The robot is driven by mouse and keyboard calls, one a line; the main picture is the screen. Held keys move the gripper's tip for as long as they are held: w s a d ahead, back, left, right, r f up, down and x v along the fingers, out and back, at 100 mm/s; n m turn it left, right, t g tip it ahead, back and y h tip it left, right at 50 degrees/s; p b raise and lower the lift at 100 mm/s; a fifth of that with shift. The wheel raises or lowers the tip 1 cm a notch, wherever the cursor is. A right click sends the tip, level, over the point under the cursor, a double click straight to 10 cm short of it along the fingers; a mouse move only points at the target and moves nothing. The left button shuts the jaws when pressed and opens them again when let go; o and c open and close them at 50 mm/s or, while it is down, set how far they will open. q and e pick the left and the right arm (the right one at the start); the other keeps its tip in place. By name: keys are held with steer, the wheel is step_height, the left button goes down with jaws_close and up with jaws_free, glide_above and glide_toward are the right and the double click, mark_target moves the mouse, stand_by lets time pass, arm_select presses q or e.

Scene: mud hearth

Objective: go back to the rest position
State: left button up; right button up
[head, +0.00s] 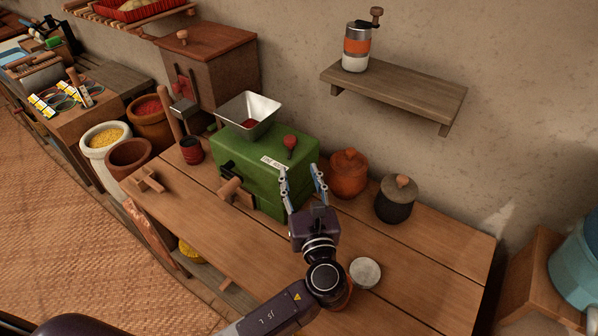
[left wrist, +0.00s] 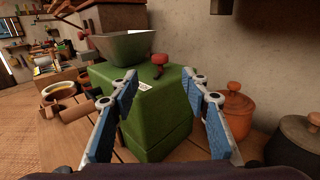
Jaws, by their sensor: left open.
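My left gripper (head: 303,186) is open and empty in front of the green box-shaped mill (head: 244,160). In the left wrist view its two blue-padded fingers (left wrist: 165,115) stand apart, with the green mill (left wrist: 150,115) seen between and beyond them. The mill has a metal hopper (head: 249,113) on top and a red knob (head: 290,142); I cannot tell whether the fingers touch it. My left arm reaches in from the bottom of the head view, over the wooden table (head: 420,292). My right gripper is not in view.
An orange lidded pot (head: 347,176) and a dark lidded pot (head: 396,203) stand right of the gripper. A pale round lid (head: 365,272) lies near my forearm. A wall shelf (head: 400,92) holds a grinder (head: 357,45). The table's front right is clear.

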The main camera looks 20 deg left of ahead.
arm_select(q)
steer(key=shift+f, duration=0.1)
steer(key=s+a+f+n+g+h, duration=0.2)
steer(key=s+a+f+n+g, duration=0.55)
steer(key=s+f+n, duration=0.45)
steer(key=s+f+n+g+h, duration=0.2)
steer(key=s+n+g+h, duration=0.1)
steer(key=s+n, duration=0.5)
steer(key=s+f+n+g+h, duration=0.2)
steer(key=s+f+n+h, duration=0.1)
steer(key=s+n, duration=0.55)
step_height(320, 180, down, 26)
steer(key=s+d+g, duration=0.1)
steer(key=s+g, duration=0.1)
steer(key=s, duration=0.1)
steer(key=s+a+f, duration=0.3)
steer(key=s+f, duration=1.3)
steer(key=shift+s+g, duration=0.35)
